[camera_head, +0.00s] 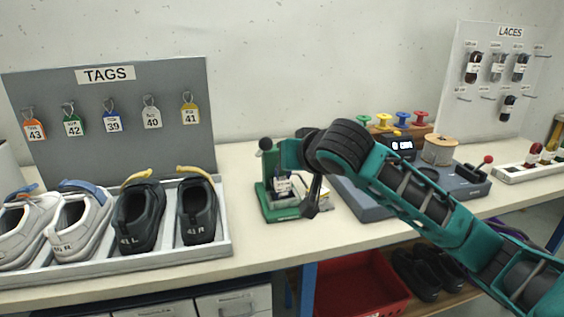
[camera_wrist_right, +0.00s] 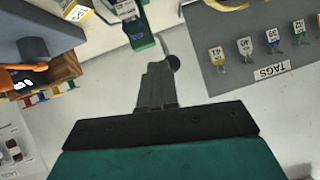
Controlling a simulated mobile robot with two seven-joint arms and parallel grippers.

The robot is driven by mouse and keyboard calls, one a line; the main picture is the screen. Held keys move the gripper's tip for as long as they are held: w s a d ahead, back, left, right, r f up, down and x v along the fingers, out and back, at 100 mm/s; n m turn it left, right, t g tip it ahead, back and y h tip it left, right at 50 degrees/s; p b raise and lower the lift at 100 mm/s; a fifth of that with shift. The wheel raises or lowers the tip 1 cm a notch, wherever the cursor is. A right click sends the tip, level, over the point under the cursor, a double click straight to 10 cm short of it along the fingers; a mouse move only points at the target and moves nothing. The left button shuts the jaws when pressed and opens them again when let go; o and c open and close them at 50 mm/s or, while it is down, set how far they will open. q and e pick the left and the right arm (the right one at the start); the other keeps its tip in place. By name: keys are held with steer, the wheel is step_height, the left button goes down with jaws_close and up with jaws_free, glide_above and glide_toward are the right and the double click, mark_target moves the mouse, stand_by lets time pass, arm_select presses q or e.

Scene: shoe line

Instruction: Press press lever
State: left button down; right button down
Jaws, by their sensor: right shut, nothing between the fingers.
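The press (camera_head: 280,208) is a small green stand on the table, right of the shoe tray. Its lever ends in a dark round knob (camera_head: 266,144). In the right wrist view, which is upside down, the green press (camera_wrist_right: 140,32) is at the top, and the lever knob (camera_wrist_right: 173,62) on its thin rod shows just right of my fingertips. My right gripper (camera_wrist_right: 157,68) is shut and empty, close beside the knob; I cannot tell whether it touches. In the head view my teal right hand hides part of the press. My left gripper is not in view.
A shoe tray (camera_head: 228,245) with several shoes stands left, before the TAGS board (camera_head: 140,95). A red bin (camera_head: 360,285) is below the table.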

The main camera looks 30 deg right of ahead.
steer(key=shift+v, duration=1.7)
steer(key=s+a+f+n+y, duration=0.2)
steer(key=a+f, duration=0.2)
steer(key=f, duration=0.6)
steer(key=s+a+f+n+y, duration=0.1)
steer(key=a+f+n, duration=0.15)
steer(key=f, duration=0.85)
steer(key=s+a+f+n+g, duration=0.1)
steer(key=s+a+f, duration=0.3)
steer(key=s+f, duration=1.1)
steer(key=shift+s, duration=0.8)
